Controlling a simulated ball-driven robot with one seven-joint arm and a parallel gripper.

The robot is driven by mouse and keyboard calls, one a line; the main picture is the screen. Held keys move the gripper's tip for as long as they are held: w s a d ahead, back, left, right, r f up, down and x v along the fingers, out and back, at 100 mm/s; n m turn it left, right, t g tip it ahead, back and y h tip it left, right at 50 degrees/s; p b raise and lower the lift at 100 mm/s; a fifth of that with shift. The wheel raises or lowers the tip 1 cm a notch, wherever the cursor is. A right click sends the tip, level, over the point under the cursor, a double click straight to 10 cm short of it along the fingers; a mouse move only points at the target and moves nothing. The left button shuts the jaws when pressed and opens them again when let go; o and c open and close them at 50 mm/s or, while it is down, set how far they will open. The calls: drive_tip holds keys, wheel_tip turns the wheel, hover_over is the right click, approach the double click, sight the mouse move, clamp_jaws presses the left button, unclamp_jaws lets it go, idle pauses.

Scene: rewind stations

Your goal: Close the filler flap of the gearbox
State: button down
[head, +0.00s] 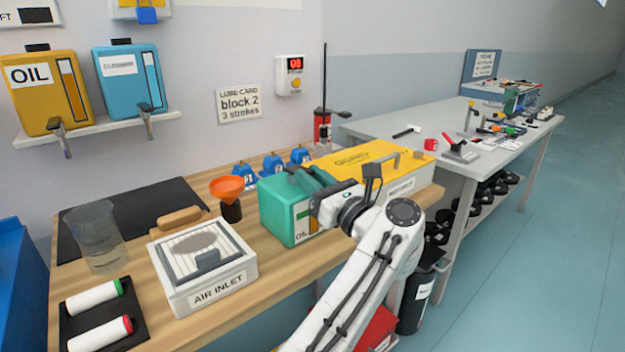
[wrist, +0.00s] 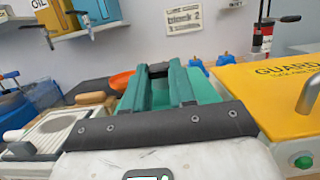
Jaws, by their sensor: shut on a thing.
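The gearbox (head: 276,215) is a teal box with an "OIL" label, on the wooden bench in the middle of the head view. Part of its teal top (wrist: 206,84) shows behind my fingers in the wrist view. My gripper (wrist: 158,72) reaches over the gearbox top with its two green fingers. Their tips close on a small dark piece at the far end, which looks like part of the filler flap (wrist: 158,68). My gripper (head: 293,170) and wrist cover much of the gearbox's right side and top in the head view. The flap's angle is hidden.
A yellow guard cover (head: 362,160) with a handle stands close right of the gearbox. An orange funnel (head: 227,185) on a dark bottle stands close left. Blue oilers (head: 272,163) stand behind. The air inlet box (head: 203,267) is front left. Bare bench lies between them.

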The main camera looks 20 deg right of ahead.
drive_tip(key=c, duration=0.9)
unclamp_jaws()
drive_tip(key=v, duration=1)
drive_tip(key=shift+s+d+f, duration=0.1)
drive_tip(key=shift+s, duration=0.25)
